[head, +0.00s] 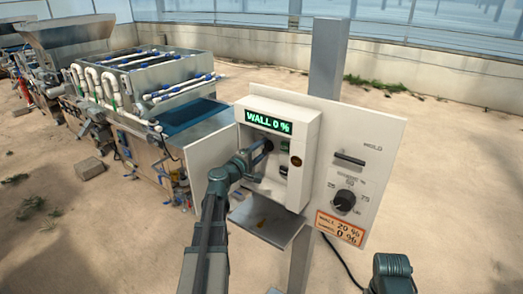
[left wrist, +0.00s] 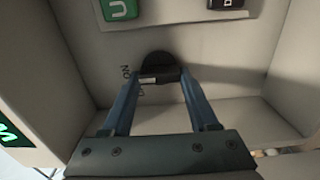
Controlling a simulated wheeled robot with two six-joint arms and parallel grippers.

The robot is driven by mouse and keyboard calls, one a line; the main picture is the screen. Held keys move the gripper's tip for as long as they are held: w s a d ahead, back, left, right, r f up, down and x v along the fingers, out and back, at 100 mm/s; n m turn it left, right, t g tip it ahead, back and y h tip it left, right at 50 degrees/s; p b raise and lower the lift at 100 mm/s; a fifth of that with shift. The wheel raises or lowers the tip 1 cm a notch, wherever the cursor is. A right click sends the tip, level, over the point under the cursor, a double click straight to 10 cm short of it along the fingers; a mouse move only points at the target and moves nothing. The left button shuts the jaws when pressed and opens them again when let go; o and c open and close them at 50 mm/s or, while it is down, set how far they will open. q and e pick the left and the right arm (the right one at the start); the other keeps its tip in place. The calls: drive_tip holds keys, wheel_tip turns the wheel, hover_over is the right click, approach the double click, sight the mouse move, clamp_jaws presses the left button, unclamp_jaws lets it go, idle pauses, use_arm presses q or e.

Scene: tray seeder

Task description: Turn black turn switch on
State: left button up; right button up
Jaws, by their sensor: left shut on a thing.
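The black turn switch (left wrist: 157,64) sits on the pale inner panel of the control box (head: 311,130). In the left wrist view it is a dark round knob with a lighter bar, beside printed lettering that seems to read ON. My left gripper (left wrist: 160,80) has one blue finger on each side of the knob and is shut on it. In the head view the left gripper (head: 264,150) reaches into the open box and largely hides the switch. My right arm shows only as a dark link at the lower right; its gripper is out of view.
A green display (head: 269,121) on the box reads WALL 0 %. A larger black dial (head: 344,201) is on the white board to the right, above an orange label (head: 340,228). A grey shelf (head: 267,220) juts out below. A seeder machine (head: 150,85) stands behind left.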

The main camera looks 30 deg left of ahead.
use_arm(q)
drive_tip(key=o, duration=1.4)
drive_tip(key=shift+s, duration=0.1)
drive_tip(key=s, duration=0.9)
drive_tip(key=s+a, duration=0.1)
drive_tip(key=s, duration=0.3)
drive_tip(key=shift+s, duration=0.3)
